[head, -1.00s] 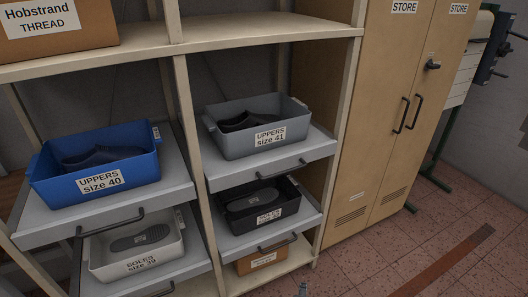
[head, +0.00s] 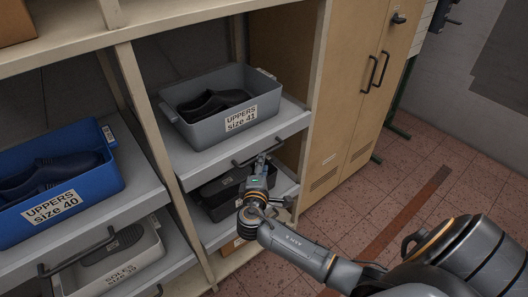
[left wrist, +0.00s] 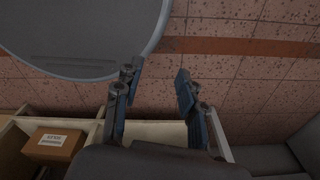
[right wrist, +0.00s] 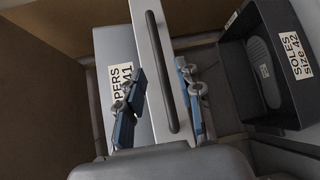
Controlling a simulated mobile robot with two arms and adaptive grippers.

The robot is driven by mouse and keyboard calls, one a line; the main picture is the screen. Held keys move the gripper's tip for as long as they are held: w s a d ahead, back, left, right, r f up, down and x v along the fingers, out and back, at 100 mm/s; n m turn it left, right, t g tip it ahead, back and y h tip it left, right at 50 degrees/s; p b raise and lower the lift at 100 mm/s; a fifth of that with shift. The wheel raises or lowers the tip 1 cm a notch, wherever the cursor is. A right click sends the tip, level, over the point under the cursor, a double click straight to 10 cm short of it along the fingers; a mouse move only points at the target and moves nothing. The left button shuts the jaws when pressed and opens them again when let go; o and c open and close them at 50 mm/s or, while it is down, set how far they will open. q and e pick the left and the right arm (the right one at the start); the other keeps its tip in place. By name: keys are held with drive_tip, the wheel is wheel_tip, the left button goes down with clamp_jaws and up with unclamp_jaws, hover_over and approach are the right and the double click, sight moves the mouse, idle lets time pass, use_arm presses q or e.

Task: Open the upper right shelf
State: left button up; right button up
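The upper right shelf (head: 205,160) is a grey pull-out tray with a dark bar handle (head: 283,143) on its front edge. It carries a grey bin (head: 190,132) labelled UPPERS size 41 with a dark shoe upper inside. My right gripper (head: 262,162) is at the handle, and its arm comes in from the lower right. In the right wrist view, the open fingers (right wrist: 160,98) stand on either side of the handle bar (right wrist: 158,60), with gaps visible. My left gripper (left wrist: 155,98) is open and empty in the left wrist view; it is outside the head view.
Below is a black bin (head: 222,193), labelled SOLES size 42 in the right wrist view (right wrist: 290,75). A blue bin (head: 100,185) stands on the left shelf. A closed tan cabinet (head: 345,90) borders the rack on the right.

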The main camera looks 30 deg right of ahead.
drive_tip(key=x, duration=0.6)
drive_tip(key=shift+p, duration=0.3)
drive_tip(key=shift+c, duration=0.7)
use_arm(q)
drive_tip(key=shift+w+r, duration=0.5)
drive_tip(key=shift+w, duration=0.15)
use_arm(e)
clamp_jaws()
